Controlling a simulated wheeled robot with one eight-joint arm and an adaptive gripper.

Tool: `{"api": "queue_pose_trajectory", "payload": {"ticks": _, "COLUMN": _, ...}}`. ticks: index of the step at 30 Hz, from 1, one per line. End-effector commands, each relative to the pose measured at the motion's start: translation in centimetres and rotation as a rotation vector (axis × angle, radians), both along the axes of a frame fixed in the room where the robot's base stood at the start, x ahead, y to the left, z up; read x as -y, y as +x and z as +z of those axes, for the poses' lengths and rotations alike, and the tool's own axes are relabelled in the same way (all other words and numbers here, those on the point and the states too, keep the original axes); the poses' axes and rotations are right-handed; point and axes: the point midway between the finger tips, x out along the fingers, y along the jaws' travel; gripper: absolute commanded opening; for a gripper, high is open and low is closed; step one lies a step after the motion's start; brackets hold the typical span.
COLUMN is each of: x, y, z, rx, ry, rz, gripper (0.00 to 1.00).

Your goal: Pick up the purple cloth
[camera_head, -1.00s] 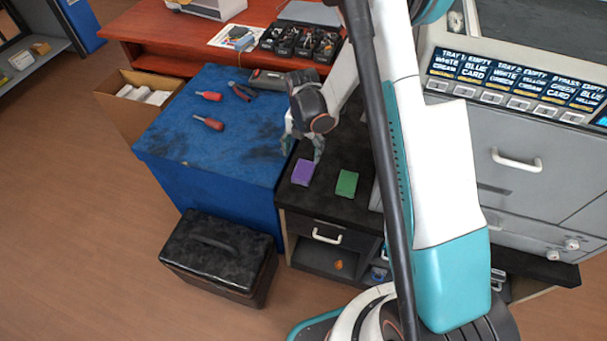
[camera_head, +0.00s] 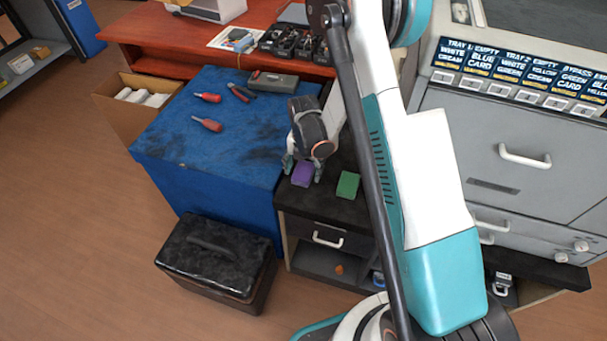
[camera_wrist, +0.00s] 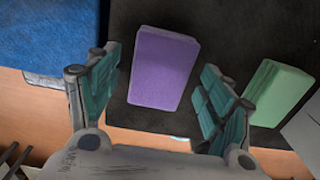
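The purple cloth (camera_head: 303,174) looks like a folded block and lies on the black top of a low cabinet (camera_head: 320,198). In the wrist view the purple cloth (camera_wrist: 162,68) sits between the two teal-padded fingers, with dark surface showing on both sides of it. My gripper (camera_head: 303,168) is open and points down over the cloth. In the wrist view my gripper (camera_wrist: 158,95) has its fingers spread wider than the cloth, with no clear contact.
A green block (camera_head: 347,184) lies right of the purple cloth, just outside the right finger. A blue covered table (camera_head: 210,150) with red screwdrivers (camera_head: 208,124) adjoins on the left. A grey printer (camera_head: 520,150) stands on the right. A black box (camera_head: 215,255) sits on the floor.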

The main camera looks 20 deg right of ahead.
Motion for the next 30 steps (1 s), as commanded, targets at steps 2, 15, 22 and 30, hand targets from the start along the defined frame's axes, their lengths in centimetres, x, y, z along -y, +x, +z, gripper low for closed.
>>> {"api": "queue_pose_trajectory", "payload": {"ticks": 2, "x": 0.0, "y": 0.0, "z": 0.0, "rx": 0.000, "ry": 0.000, "rz": 0.000, "gripper": 0.57}}
{"api": "queue_pose_trajectory", "payload": {"ticks": 15, "x": 0.0, "y": 0.0, "z": 0.0, "rx": 0.000, "ry": 0.000, "rz": 0.000, "gripper": 0.33}}
{"api": "queue_pose_trajectory", "payload": {"ticks": 22, "x": 0.0, "y": 0.0, "z": 1.2, "rx": 0.000, "ry": 0.000, "rz": 0.000, "gripper": 0.33}}
{"api": "queue_pose_trajectory", "payload": {"ticks": 30, "x": 0.0, "y": -0.1, "z": 6.2, "rx": 0.000, "ry": 0.000, "rz": 0.000, "gripper": 0.33}}
